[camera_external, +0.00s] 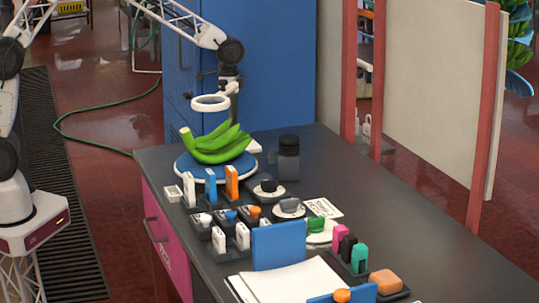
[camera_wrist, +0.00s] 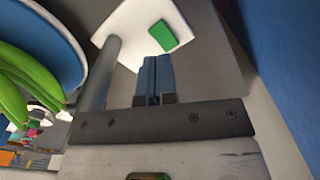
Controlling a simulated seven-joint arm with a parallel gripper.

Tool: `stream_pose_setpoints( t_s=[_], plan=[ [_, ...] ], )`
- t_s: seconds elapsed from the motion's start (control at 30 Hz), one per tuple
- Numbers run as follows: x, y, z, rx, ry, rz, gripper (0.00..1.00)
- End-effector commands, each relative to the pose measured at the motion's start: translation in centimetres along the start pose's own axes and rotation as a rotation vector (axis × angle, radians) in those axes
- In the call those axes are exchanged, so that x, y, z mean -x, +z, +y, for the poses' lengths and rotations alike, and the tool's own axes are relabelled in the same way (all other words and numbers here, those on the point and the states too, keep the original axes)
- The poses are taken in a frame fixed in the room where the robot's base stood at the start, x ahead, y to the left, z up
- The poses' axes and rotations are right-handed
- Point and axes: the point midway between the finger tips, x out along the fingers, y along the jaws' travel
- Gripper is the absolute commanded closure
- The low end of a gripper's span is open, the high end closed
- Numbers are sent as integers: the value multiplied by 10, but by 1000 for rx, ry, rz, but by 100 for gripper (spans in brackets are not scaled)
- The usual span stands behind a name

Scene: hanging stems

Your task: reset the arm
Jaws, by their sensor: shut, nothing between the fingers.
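My gripper (camera_wrist: 158,75) shows in the wrist view with its two blue fingers together and nothing between them. In the outside view my arm (camera_external: 229,60) comes in from the upper left and ends above the far end of the dark table. Its fingertips cannot be made out there. A bunch of green bananas (camera_external: 217,146) lies below it on a round blue plate with a white rim (camera_external: 190,172). The bananas (camera_wrist: 25,95) and the plate (camera_wrist: 62,40) also show at the left of the wrist view. My gripper is apart from both.
Past the fingers, a green patch (camera_wrist: 163,36) lies on a white surface (camera_wrist: 140,25), beside a grey post (camera_wrist: 103,70). A blue cabinet (camera_external: 260,70) stands behind the table. A dark device (camera_external: 288,160) stands right of the plate. Several small items and paper sheets (camera_external: 290,283) crowd the front.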

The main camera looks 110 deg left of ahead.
Motion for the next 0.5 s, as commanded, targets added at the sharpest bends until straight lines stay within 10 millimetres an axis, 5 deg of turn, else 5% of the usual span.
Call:
stream_pose_setpoints(
  t_s=[0.27, 0.5],
  plan=[
    [32, 24, 15, 22, -2, 19, 100],
    [63, 42, 73, -6, -6, 36, 100]
  ],
)
